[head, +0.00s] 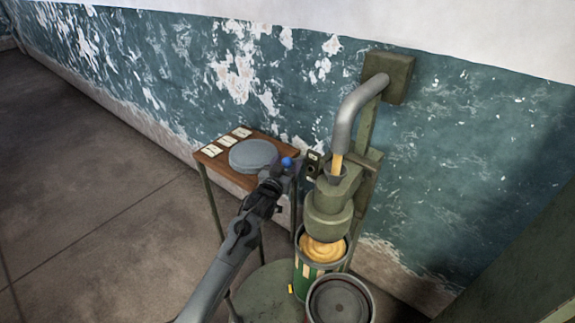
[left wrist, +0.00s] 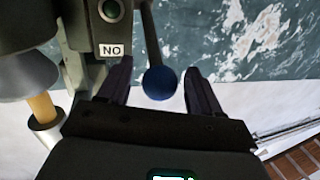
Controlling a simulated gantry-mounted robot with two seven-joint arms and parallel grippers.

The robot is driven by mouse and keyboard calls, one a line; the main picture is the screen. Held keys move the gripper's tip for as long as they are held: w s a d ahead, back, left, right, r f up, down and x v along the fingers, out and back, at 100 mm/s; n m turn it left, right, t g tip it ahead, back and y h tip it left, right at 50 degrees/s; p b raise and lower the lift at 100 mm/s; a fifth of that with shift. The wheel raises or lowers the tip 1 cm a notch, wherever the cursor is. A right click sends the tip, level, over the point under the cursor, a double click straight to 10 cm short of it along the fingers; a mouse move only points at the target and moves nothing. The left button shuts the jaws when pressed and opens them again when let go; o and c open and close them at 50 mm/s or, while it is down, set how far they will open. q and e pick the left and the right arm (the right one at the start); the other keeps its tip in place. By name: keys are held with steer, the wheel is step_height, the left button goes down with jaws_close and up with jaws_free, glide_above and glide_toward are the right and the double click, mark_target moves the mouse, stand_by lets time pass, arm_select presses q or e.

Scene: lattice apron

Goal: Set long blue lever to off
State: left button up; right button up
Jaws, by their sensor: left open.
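The lever's blue ball knob (head: 287,161) shows just beyond my left gripper (head: 276,178) in the head view. In the left wrist view, the blue knob (left wrist: 160,82) sits at the end of a thin dark rod (left wrist: 150,35). The knob shows between the two open fingers of my left gripper (left wrist: 159,90), with a gap on each side. I cannot tell whether it is fully within their depth. A label (left wrist: 111,50) near the lever reads "NO" as the wrist camera sees it. My right gripper is not in view.
The green machine (head: 335,205) stands right of my gripper, with a pipe (head: 355,105) above and an open can (head: 322,250) below. A small wooden table (head: 207,160) with cards and a grey round lid (head: 253,154) is behind left. Floor at left is clear.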

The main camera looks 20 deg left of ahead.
arm_select(q)
steer(key=shift+w, duration=0.3)
jaws_close()
stand_by(0.3)
